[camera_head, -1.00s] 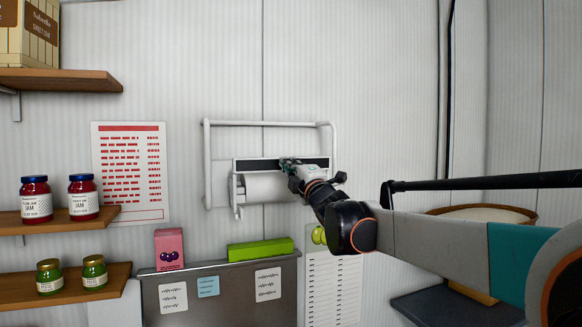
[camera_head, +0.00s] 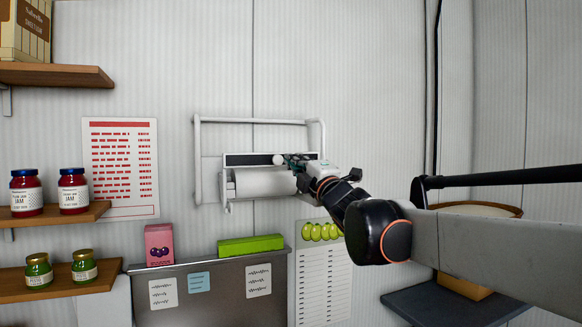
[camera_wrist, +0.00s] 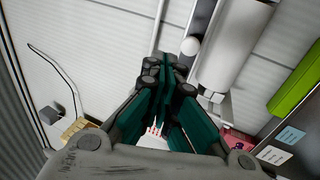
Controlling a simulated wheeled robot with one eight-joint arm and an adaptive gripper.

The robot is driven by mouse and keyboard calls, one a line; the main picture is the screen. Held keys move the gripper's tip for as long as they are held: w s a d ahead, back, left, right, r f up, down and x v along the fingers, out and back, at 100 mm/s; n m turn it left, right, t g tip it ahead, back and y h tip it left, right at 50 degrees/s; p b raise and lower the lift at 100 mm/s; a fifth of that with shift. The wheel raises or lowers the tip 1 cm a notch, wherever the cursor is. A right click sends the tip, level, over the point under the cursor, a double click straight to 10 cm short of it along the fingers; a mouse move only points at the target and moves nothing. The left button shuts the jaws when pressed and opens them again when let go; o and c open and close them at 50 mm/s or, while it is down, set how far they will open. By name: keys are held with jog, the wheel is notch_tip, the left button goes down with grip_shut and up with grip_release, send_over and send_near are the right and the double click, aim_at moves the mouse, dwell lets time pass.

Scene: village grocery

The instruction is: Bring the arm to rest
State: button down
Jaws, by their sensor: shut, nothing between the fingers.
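My arm reaches in from the right in the head view, and my gripper (camera_head: 292,160) is in front of the wall, by the right part of a paper roll holder (camera_head: 212,161). The white roll (camera_head: 262,182) hangs in it. In the wrist view my gripper (camera_wrist: 166,62) has its green-lined fingers together, with nothing held. The roll also shows in the wrist view (camera_wrist: 232,45), just right of the fingertips. A small white ball-like knob (camera_head: 279,159) shows beside the fingertips. I cannot tell whether the gripper touches the holder.
Shelves with red jam jars (camera_head: 74,191) and green jars (camera_head: 85,267) are at left. A pink box (camera_head: 158,245) and a green box (camera_head: 250,244) stand on a grey counter (camera_head: 215,300). A round basket (camera_head: 482,209) is at right. Open space lies before the wall.

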jog(key=s+d+f+m+g+h+b, duration=0.1)
jog(key=s+d+f+m+h+b, duration=0.35)
jog(key=f, duration=0.75)
jog(key=s+d+f+m+g+h+b, duration=0.1)
jog(key=s+d+f+m+h+b, duration=0.1)
jog(key=s+d+f+m+b, duration=0.55)
jog(key=s+d+f+m+g+h+b, duration=0.2)
jog(key=s+d+f+h+b, duration=0.3)
jog(key=f, duration=1)
jog(key=s+d+f+m+g+b, duration=0.1)
jog(key=s+f+b, duration=0.4)
jog(key=f, duration=0.8)
jog(key=s+d+f+m+g+y+b, duration=0.1)
jog(key=s+f+m+g+b, duration=0.3)
jog(key=s+f, duration=0.5)
jog(key=s+d+f+m+g+b, duration=0.3)
jog(key=s+f+b, duration=0.4)
jog(key=f, duration=1.2)
jog(key=shift+s+d+m+b, duration=0.15)
jog(key=shift+s+m+b, duration=0.25)
jog(key=shift+m, duration=0.5)
jog(key=shift+s, duration=0.1)
